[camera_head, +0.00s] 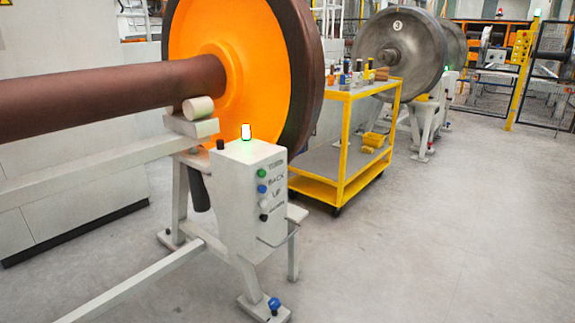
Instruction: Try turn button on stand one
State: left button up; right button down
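A white control box (246,194) sits on the near wheelset stand (212,247), left of the middle. Its face has a green button (262,174), a blue button (262,189), a white button (263,204) and a black knob (264,217) in a column. Labels beside them include "BACK" and "UP". A lit white-green lamp (246,131) stands on top, and a small black knob (220,144) is at the top left. I cannot tell whether this is stand one. Neither of my grippers is in view.
A wheelset with an orange wheel (262,70) and brown axle (110,90) rests over the stand. A yellow cart (341,150) with bottles stands behind. A grey wheel (420,55) marked 3 is further back. The floor (420,240) at right is clear.

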aim_at(261, 174)
jog(key=i+j+z, duration=0.1)
jog(key=i+j, duration=0.45)
jog(key=i+j+z, duration=0.1)
jog(key=i+j, duration=0.4)
jog(key=j, duration=0.2)
